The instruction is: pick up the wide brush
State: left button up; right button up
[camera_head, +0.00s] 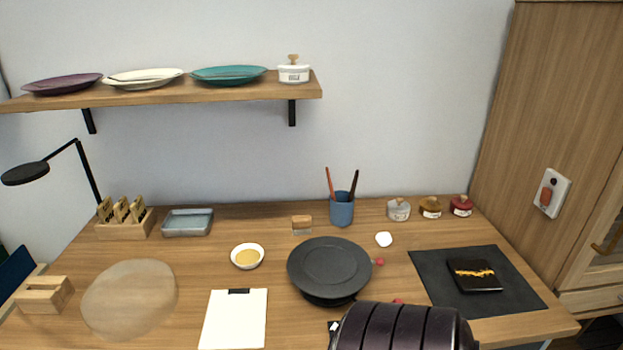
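The wide brush (302,224) stands near the back middle of the table, with a short, broad wooden handle above a pale bristle edge. It is just left of a blue cup (342,209) holding a reddish and a dark slim-handled tool. Nothing touches the brush and no gripper is near it. A dark ribbed part of my own arm shows at the bottom, right of the middle. Neither of my grippers can be made out.
A black round plate (329,265) on a turntable lies in front of the brush. A yellow-filled bowl (247,256), a white clipboard (235,318) and a grey tray (188,223) are to the left. Several small jars (430,208) stand back right. A shelf (200,95) overhangs the back left.

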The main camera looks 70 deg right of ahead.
aim_at(301, 225)
jog(key=z, duration=2.05)
jog(key=k, duration=0.15)
jog(key=z, duration=0.05)
